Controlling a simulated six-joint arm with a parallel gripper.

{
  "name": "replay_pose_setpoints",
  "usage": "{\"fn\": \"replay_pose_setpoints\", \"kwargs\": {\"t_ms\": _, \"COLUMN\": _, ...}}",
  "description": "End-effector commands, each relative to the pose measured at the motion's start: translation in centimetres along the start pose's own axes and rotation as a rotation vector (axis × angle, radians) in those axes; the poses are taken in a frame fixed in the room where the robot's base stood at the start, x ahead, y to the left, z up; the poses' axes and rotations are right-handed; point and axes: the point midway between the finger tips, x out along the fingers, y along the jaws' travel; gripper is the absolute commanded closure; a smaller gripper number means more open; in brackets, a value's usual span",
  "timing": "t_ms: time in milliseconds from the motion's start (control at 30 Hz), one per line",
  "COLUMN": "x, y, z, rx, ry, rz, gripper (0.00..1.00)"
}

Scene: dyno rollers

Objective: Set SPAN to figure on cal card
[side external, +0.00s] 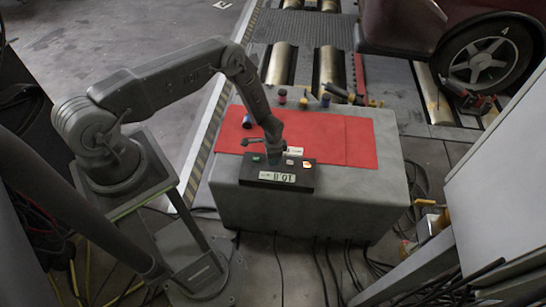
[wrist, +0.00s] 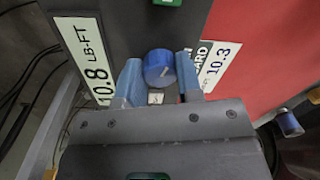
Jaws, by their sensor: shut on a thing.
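A dark control box (side external: 236,170) stands at the front of the bench. Its readout (wrist: 82,60) shows 10.8 LB-FT in the wrist view; it also shows upside down in the side view (side external: 277,177). A blue round knob (wrist: 158,66) with a pale pointer line sits on the box. My gripper (wrist: 158,79) is shut on this knob, one finger on each side; it also shows over the box in the side view (side external: 274,160). The white cal card (wrist: 214,62) beside the box reads 10.3, partly hidden by a finger. I cannot read any SPAN label.
A red mat (side external: 360,142) covers part of the grey bench (side external: 385,190). A green part (side external: 256,158) and an orange-lit part (side external: 307,164) are on the box. A blue cylinder (side external: 247,122) and several small tools (side external: 345,94) lie behind. Cables hang in front. The mat's right side is clear.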

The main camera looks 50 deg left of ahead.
Motion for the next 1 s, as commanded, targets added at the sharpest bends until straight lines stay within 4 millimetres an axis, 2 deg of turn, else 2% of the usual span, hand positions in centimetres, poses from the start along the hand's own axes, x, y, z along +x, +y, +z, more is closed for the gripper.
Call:
{"fn": "replay_pose_setpoints", "kwargs": {"t_ms": 600, "x": -0.03, "y": -0.14, "z": -0.14, "rx": -0.57, "ry": -0.016, "rz": -0.002, "gripper": 0.91}}
{"fn": "replay_pose_setpoints", "kwargs": {"t_ms": 1000, "x": -0.04, "y": -0.18, "z": -0.14, "rx": -0.81, "ry": -0.024, "rz": -0.001, "gripper": 0.91}}
